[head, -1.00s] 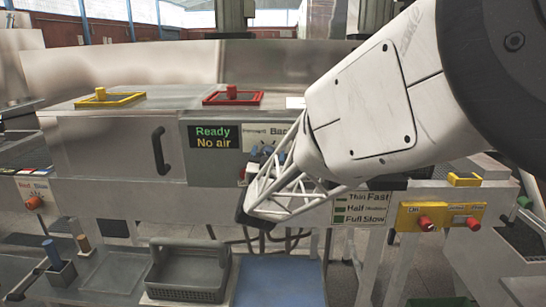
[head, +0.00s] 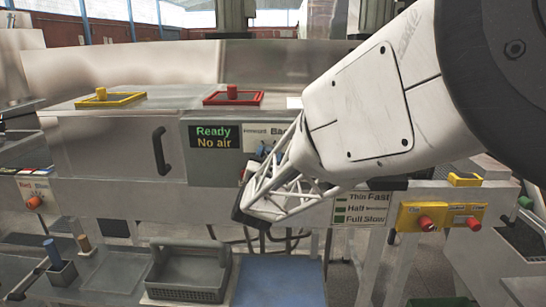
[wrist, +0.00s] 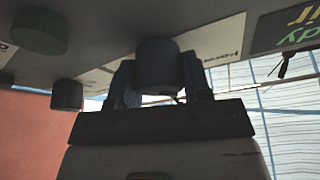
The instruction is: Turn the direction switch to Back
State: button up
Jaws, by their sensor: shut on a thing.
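The control panel's direction label (head: 258,132) is beside the display, with "Back" readable at its right and smaller text at its left. In the wrist view, a dark round knob (wrist: 158,60), which appears to be the direction switch, sits between my gripper's two fingers. My gripper (wrist: 160,84) is shut on this knob, one finger on each side. Part of the label shows behind it. In the head view, my gripper's lattice body covers the area below the label, and the knob's pointing direction cannot be told.
The display (head: 214,137) reads "Ready" and "No air". In the wrist view, another dark knob (wrist: 67,95) and a green round button (wrist: 40,36) are to the left. A speed label (head: 363,207) and yellow box with red knobs (head: 440,216) are at right. A grey basket (head: 188,272) stands below.

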jog(key=m+g+h, duration=0.1)
jog(key=m, duration=0.3)
jog(key=m+g+h, duration=0.1)
jog(key=m+h, duration=0.1)
jog(key=m, duration=0.2)
jog(key=m+g, duration=0.1)
jog(key=m, duration=0.1)
jog(key=m+h, duration=0.1)
jog(key=m, duration=0.2)
jog(key=shift+g, duration=0.4)
jog(key=o, duration=0.9)
jog(key=shift+s, duration=0.1)
jog(key=v, duration=0.7)
jog(key=shift+s, duration=0.25)
